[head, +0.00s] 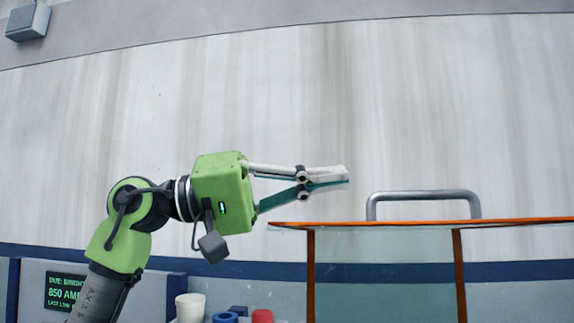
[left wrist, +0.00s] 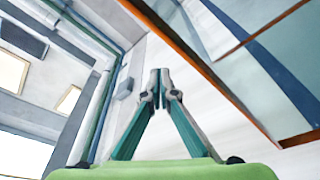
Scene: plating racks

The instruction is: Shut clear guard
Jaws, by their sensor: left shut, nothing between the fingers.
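The clear guard (head: 385,270) is a see-through panel with orange edges at the lower right of the head view. A grey bar handle (head: 424,195) stands on its top edge. The guard also shows at the right of the left wrist view (left wrist: 215,40). My left gripper (head: 346,174) is shut and empty, its fingertips together. In the head view it appears left of the handle and a little above the guard's orange top edge, apart from the handle. In the left wrist view the closed fingertips (left wrist: 160,75) point away beside the guard's orange edge. My right gripper is not in view.
A white cup (head: 190,307), a blue ring-shaped item (head: 225,317) and a red item (head: 262,316) sit low, left of the guard. A dark display with green text (head: 64,291) is at lower left. A pale streaked wall (head: 250,100) stands behind; the space above the handle is clear.

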